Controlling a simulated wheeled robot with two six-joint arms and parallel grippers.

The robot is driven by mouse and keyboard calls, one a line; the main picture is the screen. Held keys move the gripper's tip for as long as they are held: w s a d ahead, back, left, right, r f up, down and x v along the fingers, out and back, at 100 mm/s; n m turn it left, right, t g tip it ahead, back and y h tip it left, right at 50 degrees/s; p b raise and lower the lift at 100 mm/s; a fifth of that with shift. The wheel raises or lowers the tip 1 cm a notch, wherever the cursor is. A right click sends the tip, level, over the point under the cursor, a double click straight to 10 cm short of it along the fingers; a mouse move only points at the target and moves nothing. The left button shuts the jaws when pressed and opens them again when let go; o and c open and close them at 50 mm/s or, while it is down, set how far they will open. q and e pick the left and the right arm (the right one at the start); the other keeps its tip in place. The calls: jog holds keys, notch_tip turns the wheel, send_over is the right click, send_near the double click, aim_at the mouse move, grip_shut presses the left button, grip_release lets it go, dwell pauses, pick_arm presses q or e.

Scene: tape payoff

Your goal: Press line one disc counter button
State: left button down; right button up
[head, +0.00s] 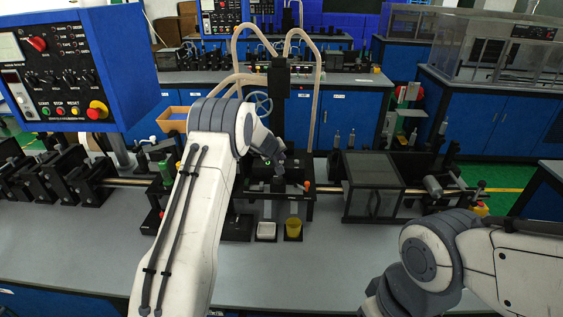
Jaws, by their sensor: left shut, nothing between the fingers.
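My left arm reaches up and forward over the bench (90,245), and its wrist bends down to the right. My left gripper (279,167) is small and dark, shut and empty, over the dark machine unit (262,186) at the middle of the line. Whether it touches anything there I cannot tell. A small green light and an orange-red knob (307,185) show at this unit. I cannot single out the disc counter button; my left arm and gripper cover part of that area. My right arm is at the lower right, with its gripper out of view.
A blue control panel (75,70) with buttons and knobs hangs at the upper left. A dark clear-sided box (372,185) sits to the right. The front bench strip is mostly clear.

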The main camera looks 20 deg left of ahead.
dwell(0.3)
pick_arm(q)
jog(key=shift+r+p, duration=0.7)
jog(key=shift+r, duration=0.15)
notch_tip(320, 180, up, 5)
jog(key=p, duration=0.4)
dwell(0.5)
